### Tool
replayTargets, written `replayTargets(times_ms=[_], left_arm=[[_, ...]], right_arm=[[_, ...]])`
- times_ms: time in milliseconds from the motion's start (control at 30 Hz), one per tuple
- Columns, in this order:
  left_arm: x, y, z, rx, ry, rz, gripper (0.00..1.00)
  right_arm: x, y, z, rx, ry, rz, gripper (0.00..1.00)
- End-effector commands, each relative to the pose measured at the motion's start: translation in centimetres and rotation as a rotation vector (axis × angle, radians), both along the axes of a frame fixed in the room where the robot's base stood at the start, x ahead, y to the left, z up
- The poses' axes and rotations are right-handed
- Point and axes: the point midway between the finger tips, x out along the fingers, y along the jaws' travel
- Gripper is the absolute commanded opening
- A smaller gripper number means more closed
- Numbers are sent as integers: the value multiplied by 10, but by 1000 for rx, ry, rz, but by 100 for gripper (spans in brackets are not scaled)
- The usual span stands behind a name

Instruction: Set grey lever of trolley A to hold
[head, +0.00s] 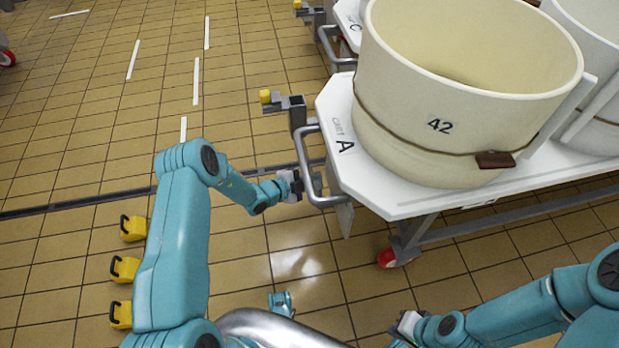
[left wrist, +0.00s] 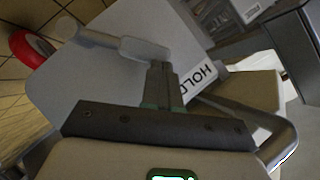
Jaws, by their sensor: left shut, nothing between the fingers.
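Trolley A (head: 344,146) stands right of centre in the head view, a white deck carrying a cream vat marked 42 (head: 440,126). My left gripper (head: 295,186) is at the trolley's near left end, by its bent metal handle. In the left wrist view its fingers (left wrist: 162,85) are shut and empty. The grey lever (left wrist: 118,42) lies across a grey plate (left wrist: 85,85), just beyond the fingertips; whether they touch is unclear. A HOLD label (left wrist: 197,80) on the plate is to the right of the fingers, partly covered. My right gripper (head: 408,324) is low in the head view, its jaws unclear.
Trolley C (head: 350,22) stands behind, and another vat (head: 598,40) is at the upper right. A yellow-tipped bracket (head: 285,101) sticks out left of trolley A. A red caster (head: 386,258) is under it. Tiled floor to the left is mostly clear.

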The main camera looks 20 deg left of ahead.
Motion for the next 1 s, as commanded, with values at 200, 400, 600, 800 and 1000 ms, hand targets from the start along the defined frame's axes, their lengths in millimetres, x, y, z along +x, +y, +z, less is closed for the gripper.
replayTargets(times_ms=[200, 400, 600, 800, 1000], left_arm=[[-3, -4, -1, 0, -2, -1, 0], [-4, -6, -1, 0, -2, -1, 0], [-4, -6, -1, 0, -2, -1, 0], [-5, -5, 2, 0, -2, -1, 0], [-14, -3, 18, 1, -1, -3, 0]], right_arm=[[0, 0, 0, 0, 0, 0, 0], [0, 0, 0, 0, 0, 0, 0], [0, 0, 0, 0, 0, 0, 0], [0, 0, 3, 0, 1, 0, 0], [-2, 2, 19, 2, 4, 9, 0]])
